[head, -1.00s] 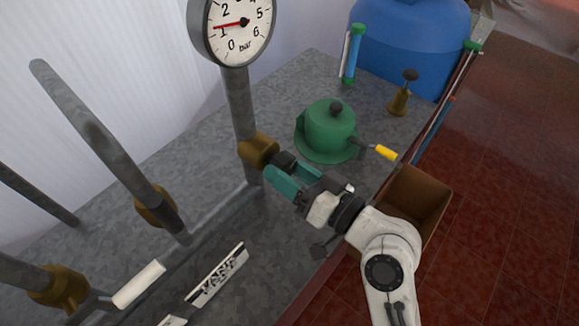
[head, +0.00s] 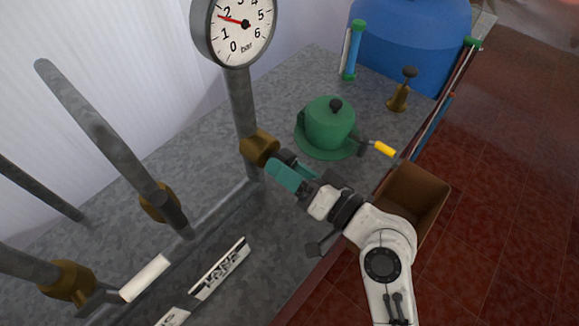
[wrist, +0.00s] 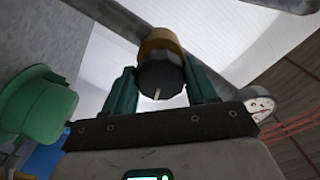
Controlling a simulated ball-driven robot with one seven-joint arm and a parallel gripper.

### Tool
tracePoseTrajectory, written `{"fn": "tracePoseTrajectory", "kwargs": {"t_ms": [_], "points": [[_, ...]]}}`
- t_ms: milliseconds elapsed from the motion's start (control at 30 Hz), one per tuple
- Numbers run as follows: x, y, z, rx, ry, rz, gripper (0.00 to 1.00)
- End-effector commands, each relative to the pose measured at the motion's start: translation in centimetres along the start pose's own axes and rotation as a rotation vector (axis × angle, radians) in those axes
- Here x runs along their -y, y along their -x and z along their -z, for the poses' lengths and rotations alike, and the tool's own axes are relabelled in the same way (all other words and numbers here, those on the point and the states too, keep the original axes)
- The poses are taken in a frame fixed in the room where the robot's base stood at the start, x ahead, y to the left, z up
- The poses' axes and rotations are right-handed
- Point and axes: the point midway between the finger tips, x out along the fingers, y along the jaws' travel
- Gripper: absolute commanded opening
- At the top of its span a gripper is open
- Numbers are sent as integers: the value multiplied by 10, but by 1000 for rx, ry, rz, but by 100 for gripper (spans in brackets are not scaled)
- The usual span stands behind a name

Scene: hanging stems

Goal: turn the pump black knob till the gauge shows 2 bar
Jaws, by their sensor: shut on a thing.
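The pump's black knob (wrist: 160,76) sits on a brass fitting (head: 259,146) on the gauge's upright pipe. In the wrist view the knob is between my two green fingers, with a pale mark on its lower edge. My gripper (wrist: 160,92) is shut on the knob. In the head view my gripper (head: 285,170) reaches the knob from the lower right and mostly hides it. The round gauge (head: 234,30) is at the top, cut off by the picture edge. Its red needle points between 1 and 2 bar, close to 2.
Behind are a blue tank (head: 415,45) and a small brass piece (head: 399,95). A brown box (head: 418,192) is at the bench edge. Other pipes stand left.

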Motion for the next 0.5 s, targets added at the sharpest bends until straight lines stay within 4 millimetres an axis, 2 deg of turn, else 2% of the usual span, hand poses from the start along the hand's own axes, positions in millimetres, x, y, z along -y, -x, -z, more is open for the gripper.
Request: {"fn": "tracePoseTrajectory", "kwargs": {"t_ms": [33, 267, 500], "points": [[-1, 0, 0, -2, 0, -2, 59], [-1, 0, 0, -1, 1, -2, 81], [0, 0, 0, 0, 1, -1, 82]]}}
